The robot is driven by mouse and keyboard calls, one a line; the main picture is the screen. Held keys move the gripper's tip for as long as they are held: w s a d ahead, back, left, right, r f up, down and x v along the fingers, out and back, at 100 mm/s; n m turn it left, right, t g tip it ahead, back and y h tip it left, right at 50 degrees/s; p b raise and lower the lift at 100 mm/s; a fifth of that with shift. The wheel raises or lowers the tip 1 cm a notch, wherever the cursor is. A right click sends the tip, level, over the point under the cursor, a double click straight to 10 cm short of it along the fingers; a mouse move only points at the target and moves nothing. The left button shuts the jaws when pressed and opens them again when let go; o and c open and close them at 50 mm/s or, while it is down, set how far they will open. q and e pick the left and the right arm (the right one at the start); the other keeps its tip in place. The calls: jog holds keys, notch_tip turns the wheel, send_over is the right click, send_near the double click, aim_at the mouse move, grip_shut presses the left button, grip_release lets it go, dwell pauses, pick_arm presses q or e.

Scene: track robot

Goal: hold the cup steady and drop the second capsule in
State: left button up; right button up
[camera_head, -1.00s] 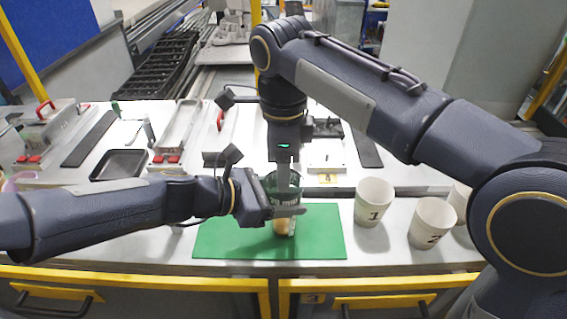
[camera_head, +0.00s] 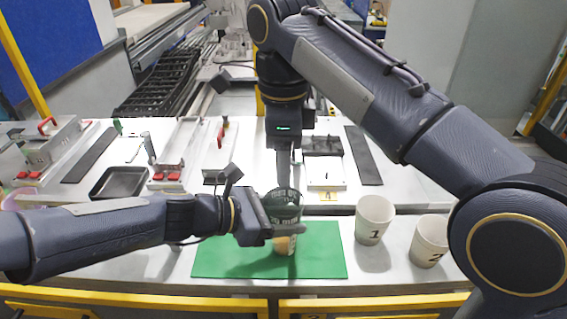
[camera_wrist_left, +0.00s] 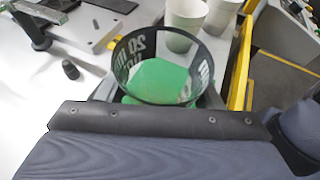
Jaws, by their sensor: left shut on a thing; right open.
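The clear cup (camera_head: 284,215) with a dark rim and printed letters stands upright on the green mat (camera_head: 225,255). My left gripper (camera_head: 286,231) is shut around the cup's side. The left wrist view looks down into the cup (camera_wrist_left: 157,78); green shows through its bottom. In the head view, a tan-orange patch shows low in the cup, and I cannot tell what it is. My right gripper (camera_head: 284,182) points down just above the cup's rim, open; no capsule is visible in it. I cannot make out a capsule for certain in any view.
White cups marked 1 (camera_head: 373,222) and 2 (camera_head: 428,242) stand right of the mat. A black tray (camera_head: 119,183) and several fixtures lie behind on the bench. A small dark cylinder (camera_wrist_left: 70,69) stands on the table in the left wrist view.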

pick_arm(q)
jog(key=o, duration=1.2)
